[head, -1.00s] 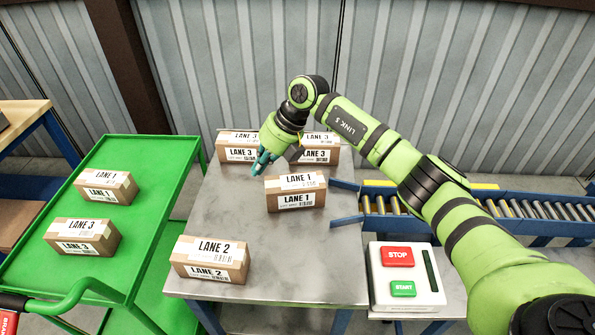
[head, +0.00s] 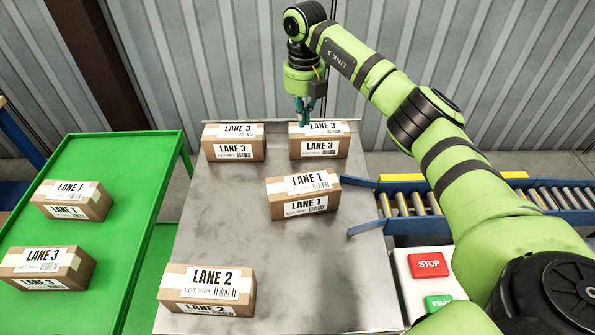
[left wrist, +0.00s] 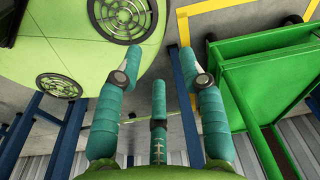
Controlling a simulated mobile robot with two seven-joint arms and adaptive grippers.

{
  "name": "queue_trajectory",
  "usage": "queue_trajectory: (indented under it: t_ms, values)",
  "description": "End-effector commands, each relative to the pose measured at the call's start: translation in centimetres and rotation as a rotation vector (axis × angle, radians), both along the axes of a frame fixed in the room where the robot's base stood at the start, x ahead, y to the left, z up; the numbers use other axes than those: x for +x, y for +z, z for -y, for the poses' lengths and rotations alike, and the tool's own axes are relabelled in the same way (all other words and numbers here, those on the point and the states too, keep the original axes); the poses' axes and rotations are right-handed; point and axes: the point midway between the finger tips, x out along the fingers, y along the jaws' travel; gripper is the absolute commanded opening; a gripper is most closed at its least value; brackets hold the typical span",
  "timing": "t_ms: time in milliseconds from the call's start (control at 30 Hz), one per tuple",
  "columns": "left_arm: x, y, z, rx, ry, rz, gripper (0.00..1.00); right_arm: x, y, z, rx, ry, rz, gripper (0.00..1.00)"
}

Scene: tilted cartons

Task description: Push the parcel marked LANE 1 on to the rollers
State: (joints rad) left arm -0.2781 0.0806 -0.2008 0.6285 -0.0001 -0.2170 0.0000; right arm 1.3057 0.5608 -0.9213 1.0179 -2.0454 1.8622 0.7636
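A brown LANE 1 parcel (head: 277,204) lies on the grey metal table, right of its middle, beside the roller entry. Another LANE 1 parcel (head: 96,206) lies on the green cart to the left. My right gripper (head: 304,122) points down near the top of the back right LANE 3 parcel, behind the table's LANE 1 parcel and apart from it. Its teal fingers look close together, but their opening is unclear, as is contact with the LANE 3 parcel. My left gripper (left wrist: 160,65) is spread and empty in the left wrist view.
Two LANE 3 parcels (head: 233,151) (head: 320,147) stand at the table's back edge. A LANE 2 parcel (head: 207,290) lies at the front left. Blue guides (head: 367,227) flank the rollers (head: 420,203). A STOP/START box (head: 429,265) stands front right. The table (head: 225,215) is bare around its centre.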

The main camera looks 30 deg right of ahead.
Motion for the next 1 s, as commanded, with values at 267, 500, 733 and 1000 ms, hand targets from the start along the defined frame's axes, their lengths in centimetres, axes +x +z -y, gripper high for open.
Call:
queue_trajectory:
  t_ms: [267,500,733,1000]
  values:
    - [-3.9,-3.9,-0.2,0.005,0.000,-0.060,0.40,0.0,-3.6,0.0,0.001,0.001,0.002,0.00]
    - [-3.0,-3.0,-0.2,0.004,0.001,-0.046,0.40,-0.1,-5.5,-0.1,0.003,0.002,-0.003,0.00]
    - [-1.1,-1.7,0.0,0.000,0.001,-0.015,0.40,-0.1,-10.1,-0.1,0.002,0.001,-0.004,0.00]
    - [-1.6,-0.2,0.0,0.001,0.002,-0.024,0.40,-1.0,-13.2,-0.5,0.002,0.005,0.001,0.00]
